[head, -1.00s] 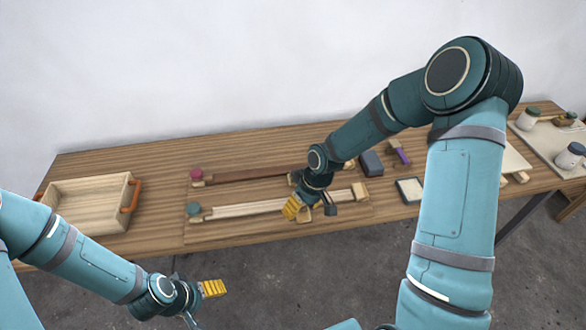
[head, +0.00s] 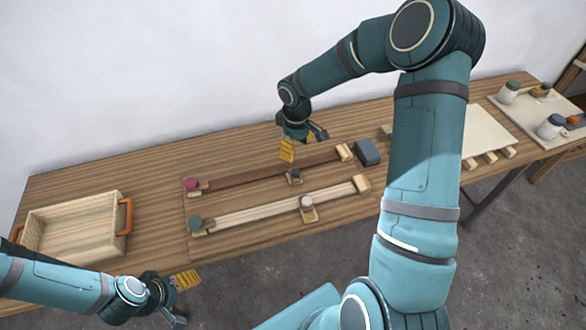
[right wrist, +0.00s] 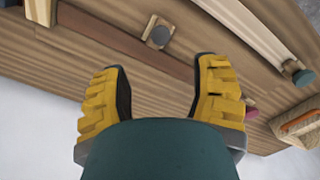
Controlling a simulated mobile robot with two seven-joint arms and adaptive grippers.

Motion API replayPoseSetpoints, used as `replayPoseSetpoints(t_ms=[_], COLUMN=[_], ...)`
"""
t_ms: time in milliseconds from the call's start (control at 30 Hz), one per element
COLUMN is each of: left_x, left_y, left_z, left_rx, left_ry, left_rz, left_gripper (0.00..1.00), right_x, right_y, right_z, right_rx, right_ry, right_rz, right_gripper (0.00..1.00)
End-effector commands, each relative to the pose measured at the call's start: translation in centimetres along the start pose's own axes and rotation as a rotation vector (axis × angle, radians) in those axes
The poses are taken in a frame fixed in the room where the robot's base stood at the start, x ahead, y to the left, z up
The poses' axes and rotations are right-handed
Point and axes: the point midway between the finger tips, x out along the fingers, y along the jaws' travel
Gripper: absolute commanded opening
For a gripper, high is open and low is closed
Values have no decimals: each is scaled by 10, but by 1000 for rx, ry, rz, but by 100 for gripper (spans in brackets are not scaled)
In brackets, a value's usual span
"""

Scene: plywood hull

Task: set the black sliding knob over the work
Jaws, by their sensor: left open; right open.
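The black sliding knob (head: 294,177) sits on a small wooden slider at the front edge of the dark brown rail (head: 240,177), right of its middle. The right wrist view also shows the black knob (right wrist: 159,36), beyond the fingertips. My right gripper (head: 301,143) is open and empty, behind the brown rail and apart from the knob. In the wrist view its yellow fingers (right wrist: 160,75) are spread. My left gripper (head: 181,296) is open and empty, in front of the table's front edge. I cannot tell which thing is the work.
A pale rail (head: 250,212) with a whitish knob (head: 306,202) lies in front. Pink (head: 191,184) and green (head: 195,222) knobs mark the left ends. A wooden tray (head: 75,205) stands left, a dark block (head: 367,153) right. My right arm hides part of the table.

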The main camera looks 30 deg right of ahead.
Motion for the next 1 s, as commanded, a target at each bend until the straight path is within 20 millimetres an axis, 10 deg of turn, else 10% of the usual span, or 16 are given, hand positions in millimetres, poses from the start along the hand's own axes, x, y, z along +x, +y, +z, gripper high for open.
replayPoseSetpoints(t_ms=[500, 1000], left_x=[4, 4], left_y=[-1, -2], left_z=[0, 0], left_rx=[-1, -1], left_ry=[1, 1], left_rz=[-1, -1], left_gripper=[72, 72], right_x=[92, 105], right_y=[-1, -1], right_z=[-1, 0], right_rx=[1, 0], right_ry=[1, 2], right_rz=[-2, -1], right_gripper=[61, 60])
